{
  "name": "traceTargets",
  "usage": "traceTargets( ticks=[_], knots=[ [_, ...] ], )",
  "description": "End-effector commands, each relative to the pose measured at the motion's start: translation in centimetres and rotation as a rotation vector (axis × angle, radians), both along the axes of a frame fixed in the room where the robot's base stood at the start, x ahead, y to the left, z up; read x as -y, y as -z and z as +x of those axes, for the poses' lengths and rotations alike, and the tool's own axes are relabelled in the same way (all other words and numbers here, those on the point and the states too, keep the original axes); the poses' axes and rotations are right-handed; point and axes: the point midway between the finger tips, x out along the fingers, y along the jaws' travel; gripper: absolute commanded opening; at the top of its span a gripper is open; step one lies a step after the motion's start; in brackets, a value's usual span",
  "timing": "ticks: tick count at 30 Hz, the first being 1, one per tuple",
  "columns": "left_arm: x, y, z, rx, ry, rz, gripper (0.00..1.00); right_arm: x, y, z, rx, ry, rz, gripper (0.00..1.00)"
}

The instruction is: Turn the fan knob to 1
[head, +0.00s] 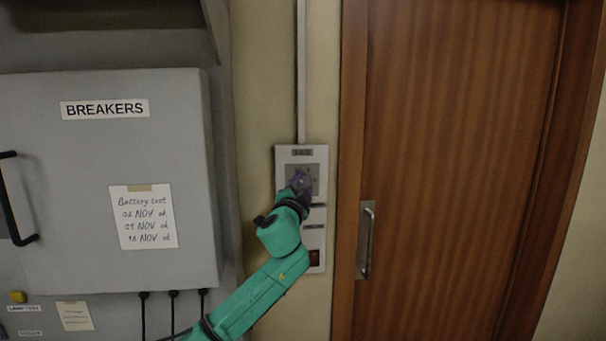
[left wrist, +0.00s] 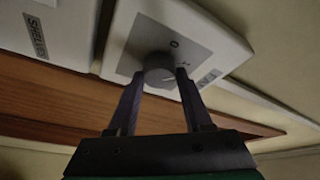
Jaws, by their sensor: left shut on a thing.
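The fan knob (left wrist: 158,70) is a round grey dial on a darker square plate with small marks (left wrist: 174,43). That plate sits on a pale wall panel (head: 283,156); the label at its top is too blurred to read surely. My left gripper (head: 301,183) is at the dial, with its fingers on either side of the knob and shut on it, as the left wrist view (left wrist: 161,76) shows. In the head view the gripper covers most of the knob. I cannot tell which mark the knob points to. My right gripper is not in view.
Below on the wall is another panel with a dark reddish switch (head: 314,257). A wooden door (head: 450,150) with a metal handle (head: 366,240) is on the right. A grey breaker cabinet (head: 60,160) stands out on the left, with cables below it.

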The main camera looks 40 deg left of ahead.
Motion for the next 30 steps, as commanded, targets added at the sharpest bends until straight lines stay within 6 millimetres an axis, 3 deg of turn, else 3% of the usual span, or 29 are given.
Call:
traceTargets(
  ticks=[1,10,29,30],
  knots=[
    [-0.1,-0.5,0.0,-0.031,-0.002,0.02,0.0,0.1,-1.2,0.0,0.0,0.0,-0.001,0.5],
    [-0.1,-0.3,0.0,-0.157,-0.002,0.122,0.0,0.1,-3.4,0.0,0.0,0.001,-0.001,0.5],
    [-0.2,-0.1,-0.1,-0.199,-0.004,0.157,0.0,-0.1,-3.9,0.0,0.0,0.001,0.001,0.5],
    [-0.2,-0.1,-0.1,-0.199,-0.004,0.157,0.58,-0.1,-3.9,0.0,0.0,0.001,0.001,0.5]
  ],
)
